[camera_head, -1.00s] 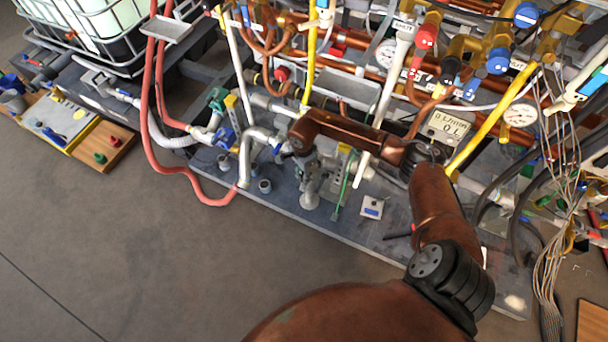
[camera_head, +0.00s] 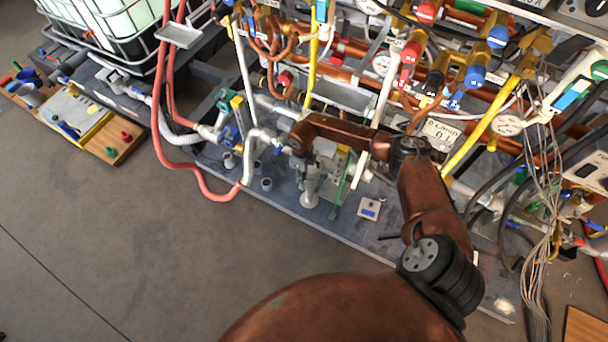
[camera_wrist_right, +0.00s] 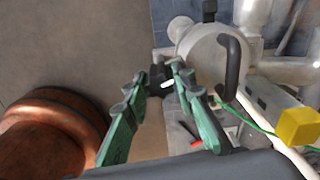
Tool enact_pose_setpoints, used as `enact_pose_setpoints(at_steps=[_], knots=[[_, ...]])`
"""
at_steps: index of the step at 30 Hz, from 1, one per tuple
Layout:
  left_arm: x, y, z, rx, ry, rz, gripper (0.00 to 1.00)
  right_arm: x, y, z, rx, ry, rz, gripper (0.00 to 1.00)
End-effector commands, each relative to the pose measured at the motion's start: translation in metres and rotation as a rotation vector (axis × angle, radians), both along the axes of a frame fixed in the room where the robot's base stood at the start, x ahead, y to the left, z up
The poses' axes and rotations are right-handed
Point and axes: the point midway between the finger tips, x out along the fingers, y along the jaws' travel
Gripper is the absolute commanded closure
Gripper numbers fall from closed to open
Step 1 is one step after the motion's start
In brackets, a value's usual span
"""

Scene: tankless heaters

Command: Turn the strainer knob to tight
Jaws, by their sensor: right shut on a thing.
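In the right wrist view, the two green fingers of my right gripper (camera_wrist_right: 160,77) close in on a small dark knob (camera_wrist_right: 158,84) between their tips. I take it for the strainer knob; its marking is too small to read. A round light-grey fitting (camera_wrist_right: 205,57) with a black curved handle (camera_wrist_right: 231,66) sits just right of the fingertips. In the head view, my brown right arm reaches left over the rig, and its wrist hides most of the gripper. A grey valve-like body (camera_head: 309,187) stands just below the wrist. My left gripper is not in view.
Grey bent pipe (camera_head: 250,150) and a red hose (camera_head: 215,192) lie left of my wrist. Copper pipes, valves and a yellow pipe (camera_head: 482,132) crowd behind my arm. A small white box (camera_head: 369,208) sits on the base plate. The floor (camera_head: 170,270) in front is clear.

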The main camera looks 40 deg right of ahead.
Motion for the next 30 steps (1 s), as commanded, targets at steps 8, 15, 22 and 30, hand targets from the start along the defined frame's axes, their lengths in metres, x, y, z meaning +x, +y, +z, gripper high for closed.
enact_pose_setpoints(at_steps=[8, 15, 22, 30], knots=[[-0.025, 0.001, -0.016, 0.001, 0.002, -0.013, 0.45, 0.001, -0.001, 0.003, -0.001, -0.003, -0.182, 1.0], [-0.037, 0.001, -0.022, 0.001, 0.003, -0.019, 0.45, 0.001, -0.001, 0.002, -0.001, -0.003, -0.265, 1.0], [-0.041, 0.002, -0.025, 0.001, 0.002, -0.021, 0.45, 0.001, 0.0, 0.001, -0.001, -0.003, -0.291, 1.0], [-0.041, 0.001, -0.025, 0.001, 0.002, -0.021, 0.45, 0.001, 0.0, 0.0, -0.001, -0.003, -0.292, 1.0]])
